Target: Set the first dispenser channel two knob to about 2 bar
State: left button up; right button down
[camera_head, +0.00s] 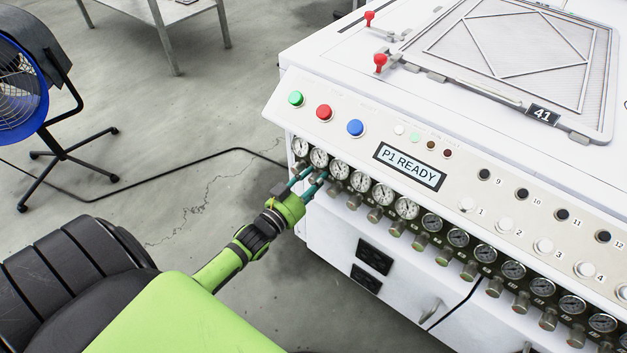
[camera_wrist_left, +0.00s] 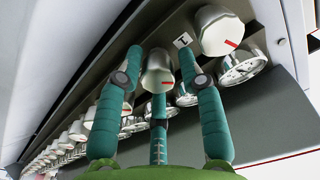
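My left gripper (camera_head: 308,177) reaches the left end of the row of silver knobs under the gauges. In the left wrist view its teal fingers (camera_wrist_left: 160,52) stand apart on both sides of a silver knob with a red mark (camera_wrist_left: 157,78). This appears to be the second knob from the end, with narrow gaps to the fingers. A third finger lies below it. The end knob (camera_wrist_left: 220,32), with a red mark, is beside it, near a tag reading 1. The second gauge (camera_head: 319,157) shows in the head view; its reading is too small to tell. My right gripper is out of view.
The white machine has a display reading P1 READY (camera_head: 409,166), and green, red and blue buttons (camera_head: 355,128) above the gauges. More knobs and gauges continue right. A blue fan (camera_head: 22,90) stands at left. Open floor lies between.

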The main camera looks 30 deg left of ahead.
pick_arm(q)
grip_shut()
jog(key=shift+r+m+p, duration=0.15)
jog(key=shift+m+p, duration=0.15)
jog(key=shift+w+m+p, duration=0.1)
jog(key=shift+m+p, duration=0.2)
jog(key=shift+m, duration=0.3)
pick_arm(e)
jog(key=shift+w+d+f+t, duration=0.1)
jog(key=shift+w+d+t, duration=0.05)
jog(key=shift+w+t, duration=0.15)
pick_arm(q)
grip_release()
jog(key=shift+d, duration=0.1)
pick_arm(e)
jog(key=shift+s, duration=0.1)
